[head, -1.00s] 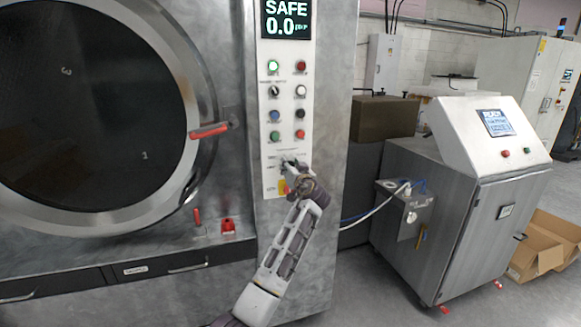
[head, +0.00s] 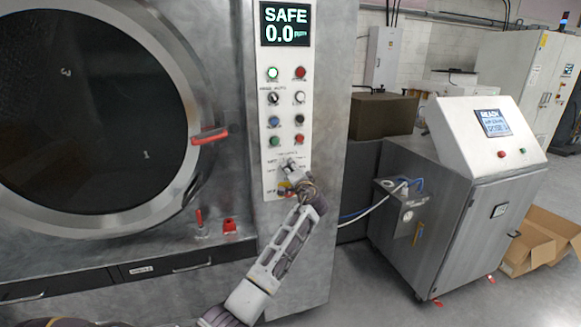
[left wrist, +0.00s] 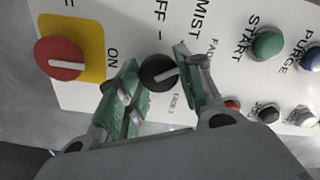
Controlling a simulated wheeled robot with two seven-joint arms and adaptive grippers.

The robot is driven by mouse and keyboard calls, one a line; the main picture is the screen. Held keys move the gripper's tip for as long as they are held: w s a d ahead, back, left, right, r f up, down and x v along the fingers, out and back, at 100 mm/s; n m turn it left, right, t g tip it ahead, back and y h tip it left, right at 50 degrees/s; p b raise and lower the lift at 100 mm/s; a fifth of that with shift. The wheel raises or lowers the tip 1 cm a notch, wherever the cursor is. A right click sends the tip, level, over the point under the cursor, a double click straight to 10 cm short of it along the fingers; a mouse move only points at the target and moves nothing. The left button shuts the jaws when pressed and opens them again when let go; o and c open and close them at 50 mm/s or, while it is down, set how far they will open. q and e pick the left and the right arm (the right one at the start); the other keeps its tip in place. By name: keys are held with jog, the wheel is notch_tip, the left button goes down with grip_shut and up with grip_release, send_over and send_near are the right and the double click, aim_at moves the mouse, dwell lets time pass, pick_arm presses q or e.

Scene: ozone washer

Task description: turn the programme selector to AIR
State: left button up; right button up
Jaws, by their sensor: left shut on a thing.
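The programme selector (left wrist: 158,73) is a black round knob with a white pointer line on the white control panel. In the left wrist view it sits between the green pads of my left gripper (left wrist: 161,84), which is shut on it. The pointer slants up to the right in that view, with OFF and MIST lettered beyond the knob. The AIR label cannot be made out. In the head view my left gripper (head: 291,171) is at the lower part of the panel (head: 285,130) and covers the knob. My right gripper is not in view.
A red rotary switch (left wrist: 62,58) on a yellow plate is close beside the gripper. Green START (left wrist: 267,45) and other buttons are on the other side. A round washer door with red handle (head: 210,135) is left; a grey cabinet (head: 430,220) stands right.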

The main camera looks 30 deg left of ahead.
pick_arm(q)
jog(key=shift+m+p, duration=0.6)
jog(key=shift+m, duration=0.3)
jog(key=shift+m+p, duration=0.95)
jog(key=shift+m, duration=0.25)
jog(key=shift+m+p, duration=1)
jog(key=shift+m, duration=0.2)
jog(key=m+p, duration=0.1)
jog(key=m, duration=0.6)
jog(key=m+p, duration=0.1)
jog(key=m, duration=0.5)
jog(key=f+m+p, duration=0.1)
jog(key=m, duration=0.6)
jog(key=shift+s+a+m, duration=0.1)
jog(key=shift+s+m, duration=0.1)
jog(key=shift+m, duration=0.1)
